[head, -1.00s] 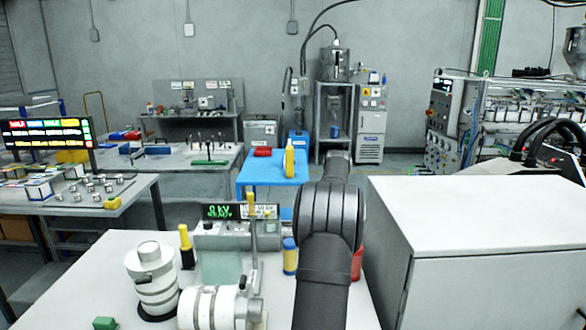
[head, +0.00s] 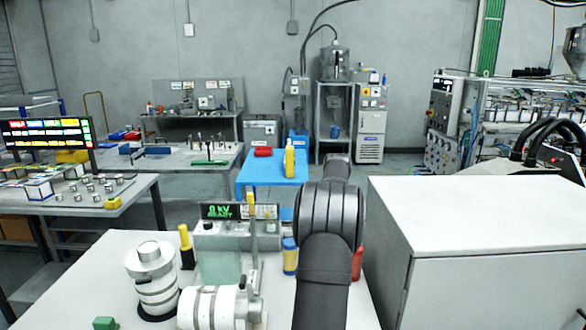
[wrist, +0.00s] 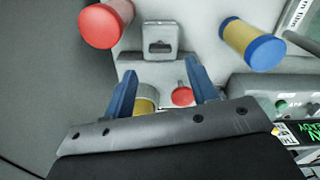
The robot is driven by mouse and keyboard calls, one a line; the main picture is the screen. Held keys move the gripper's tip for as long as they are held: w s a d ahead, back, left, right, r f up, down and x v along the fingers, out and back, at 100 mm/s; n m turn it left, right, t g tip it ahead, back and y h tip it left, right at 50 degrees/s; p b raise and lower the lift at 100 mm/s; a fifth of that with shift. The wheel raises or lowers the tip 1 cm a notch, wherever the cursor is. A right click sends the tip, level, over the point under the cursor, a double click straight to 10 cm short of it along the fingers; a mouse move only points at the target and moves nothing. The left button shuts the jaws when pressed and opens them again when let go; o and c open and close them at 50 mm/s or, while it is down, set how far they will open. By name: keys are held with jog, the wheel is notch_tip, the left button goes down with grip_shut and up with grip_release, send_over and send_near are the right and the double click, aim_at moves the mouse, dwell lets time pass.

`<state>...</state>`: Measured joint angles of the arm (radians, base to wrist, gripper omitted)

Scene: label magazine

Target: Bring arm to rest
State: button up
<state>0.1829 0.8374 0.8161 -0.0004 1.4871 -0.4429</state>
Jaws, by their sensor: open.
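My gripper (wrist: 160,66) shows in the wrist view with its two blue fingers spread apart and nothing held between them. A grey bracket with a slot (wrist: 160,40) lies beyond the fingertips. A yellow cylinder (wrist: 146,103) and a red round knob (wrist: 182,96) show between the fingers, partly hidden by the gripper body. In the head view my dark arm reaches forward over the white bench (head: 90,262). The gripper itself is hidden there.
A red cylinder (head: 358,262) and a blue-yellow cylinder (head: 290,256) stand close beside my arm. White stacked insulators (head: 152,275) and a display unit (head: 240,212) stand left. A large white cabinet (head: 490,275) stands right.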

notch_tip(320, 180, up, 9)
jog(key=s+d+m+g, duration=0.1)
jog(key=d+m, duration=0.1)
jog(key=m, duration=0.7)
jog(key=shift+s+d+r, duration=0.15)
jog(key=shift+s+r, duration=0.05)
jog(key=shift+s, duration=0.1)
dwell(0.3)
